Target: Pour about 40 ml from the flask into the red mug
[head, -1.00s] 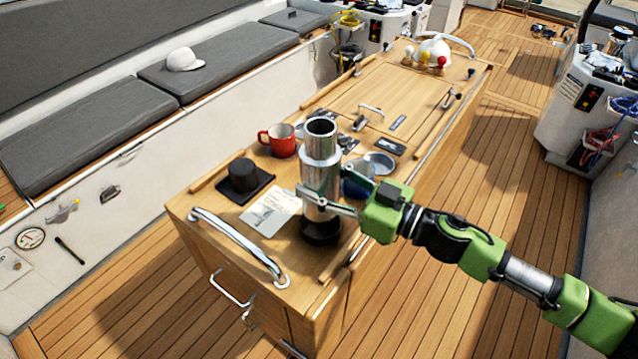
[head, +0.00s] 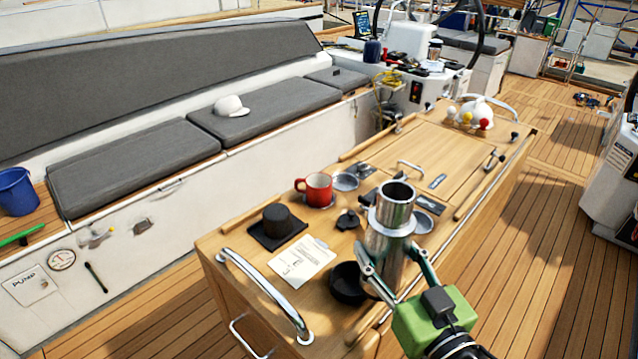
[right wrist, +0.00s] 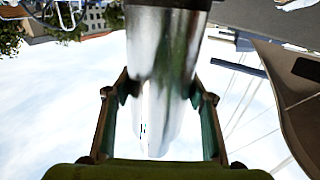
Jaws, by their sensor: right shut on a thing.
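The flask (head: 389,240) is a shiny metal cylinder with an open top, held upright over the near part of the wooden cockpit table (head: 232,290). My right gripper (head: 392,283) is shut on its lower part. In the right wrist view the flask (right wrist: 165,70) stands between the two fingers (right wrist: 163,100). Its bottom is hidden by the fingers in the head view. The red mug (head: 317,188) stands upright on a round recess in the table, to the left of and beyond the flask, apart from it. My left gripper is not in view.
A round black open holder (head: 349,284) is just left of the flask. A black lid-like cylinder (head: 277,220) sits on a black mat (head: 259,236). A white note (head: 301,260) lies nearby. A steel handrail (head: 262,290) edges the near end. Round recesses (head: 345,181) lie near the mug.

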